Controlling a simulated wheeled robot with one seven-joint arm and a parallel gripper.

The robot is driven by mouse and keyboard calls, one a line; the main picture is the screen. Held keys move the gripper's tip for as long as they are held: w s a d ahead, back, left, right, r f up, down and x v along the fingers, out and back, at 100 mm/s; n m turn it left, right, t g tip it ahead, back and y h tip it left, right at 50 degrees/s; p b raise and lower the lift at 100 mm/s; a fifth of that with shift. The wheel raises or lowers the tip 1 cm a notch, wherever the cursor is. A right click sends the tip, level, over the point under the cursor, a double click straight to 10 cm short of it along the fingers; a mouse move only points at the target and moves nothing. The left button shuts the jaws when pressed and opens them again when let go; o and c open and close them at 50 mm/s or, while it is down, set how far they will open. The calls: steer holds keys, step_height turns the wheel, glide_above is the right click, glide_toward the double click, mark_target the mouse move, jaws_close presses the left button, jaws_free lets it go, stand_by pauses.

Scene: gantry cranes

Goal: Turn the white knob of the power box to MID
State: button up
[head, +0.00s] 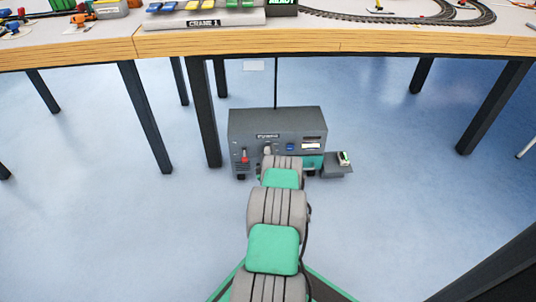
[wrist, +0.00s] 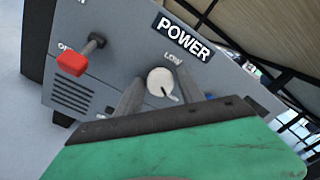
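The grey power box (head: 280,118) stands on the floor below the table, and its front fills much of the wrist view (wrist: 100,60). No MID mark is readable. The knob also shows in the head view (head: 267,150), just above my arm. My gripper (wrist: 161,78) has its two grey fingers apart, one on each side of the knob, with narrow gaps seeming to show. In the head view my arm hides the fingers.
A red-tipped lever (wrist: 72,63) sticks out of the box left of the knob. A small grey shelf (head: 336,171) with a small item on it adjoins the box on the right. The table edge (head: 300,44) and its dark legs (head: 203,110) stand close by.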

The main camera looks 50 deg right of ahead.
jaws_close()
stand_by(0.5)
steer(key=n, duration=1.1)
steer(key=shift+f+n, duration=0.15)
steer(key=shift+n, duration=0.25)
stand_by(0.4)
steer(key=shift+o, duration=1.6)
jaws_free()
